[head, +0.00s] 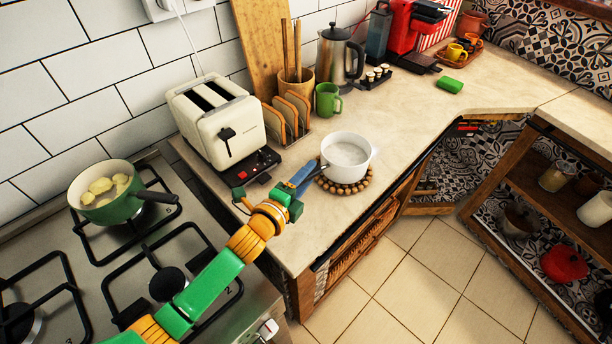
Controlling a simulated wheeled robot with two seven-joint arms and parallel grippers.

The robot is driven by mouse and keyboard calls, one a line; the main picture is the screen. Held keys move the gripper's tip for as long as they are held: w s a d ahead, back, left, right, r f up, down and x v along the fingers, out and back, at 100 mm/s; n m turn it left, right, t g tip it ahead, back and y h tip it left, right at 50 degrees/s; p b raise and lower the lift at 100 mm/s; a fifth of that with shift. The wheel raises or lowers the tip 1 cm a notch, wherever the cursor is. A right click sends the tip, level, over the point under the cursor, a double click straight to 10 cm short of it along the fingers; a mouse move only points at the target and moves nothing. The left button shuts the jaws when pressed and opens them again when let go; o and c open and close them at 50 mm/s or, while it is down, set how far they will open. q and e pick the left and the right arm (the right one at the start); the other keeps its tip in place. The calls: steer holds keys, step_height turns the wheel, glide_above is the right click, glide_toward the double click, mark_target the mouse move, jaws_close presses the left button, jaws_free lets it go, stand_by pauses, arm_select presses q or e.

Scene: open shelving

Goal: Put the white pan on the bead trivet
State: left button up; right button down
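The white pan (346,152), upright with pale contents, is at the bead trivet (345,187) on the counter. The trivet's brown beads show along the pan's lower front edge; the rest is hidden under the pan. I cannot tell whether the pan's weight fully rests on it. The pan's dark handle points left and toward me. My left gripper (303,176) is at this handle, its blue finger alongside it. I cannot tell whether the fingers are closed on the handle. My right gripper is not in view.
A cream toaster (218,122), a toast rack (288,117) and a green mug (328,100) stand behind the pan. A green pot (107,193) sits on the stove at left. The counter right of the pan is clear, up to its front edge.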

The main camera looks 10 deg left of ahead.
arm_select(q)
steer(key=v, duration=1.2)
steer(key=shift+a+r, duration=0.1)
